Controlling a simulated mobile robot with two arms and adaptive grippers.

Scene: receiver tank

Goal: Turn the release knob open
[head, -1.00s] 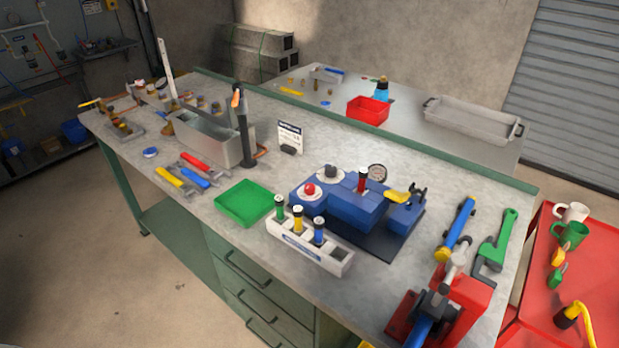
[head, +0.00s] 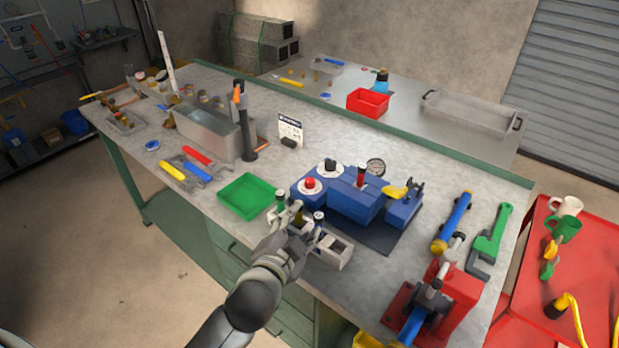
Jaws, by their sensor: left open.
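A blue tank unit (head: 352,203) stands on a dark mat on the grey workbench. On its left end are a red knob (head: 310,184) and a black knob (head: 331,165), each on a round white plate. I cannot tell for sure which is the release knob. A red-capped vial stands upright on the unit, and a yellow lever (head: 394,191) is at its right. My left gripper (head: 294,209) is open and in front of the unit, to the lower left of the red knob and apart from it. It partly hides the vial rack. My right gripper is not in view.
The white vial rack (head: 336,254) lies right below my left gripper, with capped vials in it. A green tray (head: 247,196) is to the left. A round gauge (head: 375,166) stands behind the unit. A red vise (head: 455,291) is at the front right.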

